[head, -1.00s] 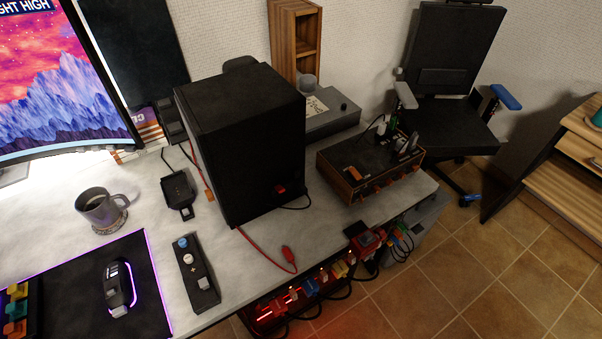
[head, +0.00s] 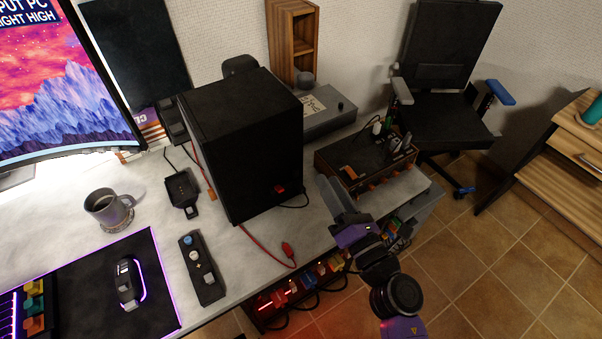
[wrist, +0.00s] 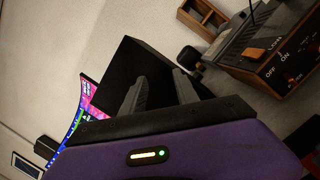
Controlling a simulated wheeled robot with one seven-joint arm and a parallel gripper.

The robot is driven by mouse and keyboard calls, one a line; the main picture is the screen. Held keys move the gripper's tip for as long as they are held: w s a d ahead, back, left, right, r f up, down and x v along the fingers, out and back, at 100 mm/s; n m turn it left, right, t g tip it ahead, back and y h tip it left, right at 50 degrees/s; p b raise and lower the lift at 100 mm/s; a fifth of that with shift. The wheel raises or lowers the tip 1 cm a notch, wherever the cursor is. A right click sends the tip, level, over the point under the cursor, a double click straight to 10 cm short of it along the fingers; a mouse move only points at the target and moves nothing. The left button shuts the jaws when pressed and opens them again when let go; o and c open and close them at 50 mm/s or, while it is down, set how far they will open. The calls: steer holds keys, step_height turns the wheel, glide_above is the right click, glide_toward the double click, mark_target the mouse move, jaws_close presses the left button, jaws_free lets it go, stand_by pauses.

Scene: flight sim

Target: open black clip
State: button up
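No thing in these views is plainly a black clip. A small black holder-like piece (head: 182,190) lies on the desk left of the black box, but I cannot tell whether it is the clip. My gripper (head: 333,192) is above the desk's front edge, between the black box and the wooden switch box. In the wrist view, the two grey fingers of my gripper (wrist: 159,80) are apart with nothing between them. The black box (head: 245,150) stands upright on the desk, and it also shows beyond the fingers in the wrist view (wrist: 142,60).
The wooden switch box (head: 345,178) is close to the right of my gripper. A mug (head: 104,209), a mouse (head: 128,284) and a black button strip (head: 203,270) occupy the left desk. A red cable (head: 262,247) lies near the front edge. A chair (head: 447,120) stands behind right.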

mark_target(296, 172)
step_height(296, 172, down, 6)
steer(key=w+a+n+g, duration=0.1)
steer(key=a+n+g, duration=0.15)
steer(key=n, duration=0.75)
steer(key=shift+x, duration=3.9)
steer(key=shift+s, duration=0.1)
jaws_close()
